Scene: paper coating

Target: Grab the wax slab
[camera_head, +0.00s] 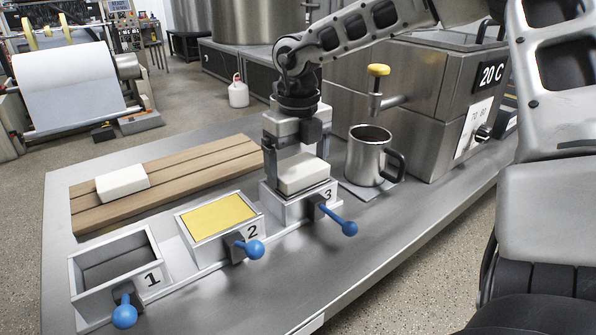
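A white wax slab (303,176) sits at the top of the box marked 3 (296,210), at the middle of the bench. My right gripper (298,166) points straight down over it, one finger at the slab's left side and the other at its right. The fingers are about the slab's width apart; whether they press on it I cannot tell. A second white slab (122,182) lies on the wooden board (180,181) at the left, apart from the gripper. My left gripper is not in view.
The box marked 2 (207,245) holds a yellow fill, and the box marked 1 (77,283) looks empty. Blue-knobbed levers stick out in front. A steel mug (367,158) stands close right of my gripper, before a steel tank with a yellow-knobbed tap (379,70).

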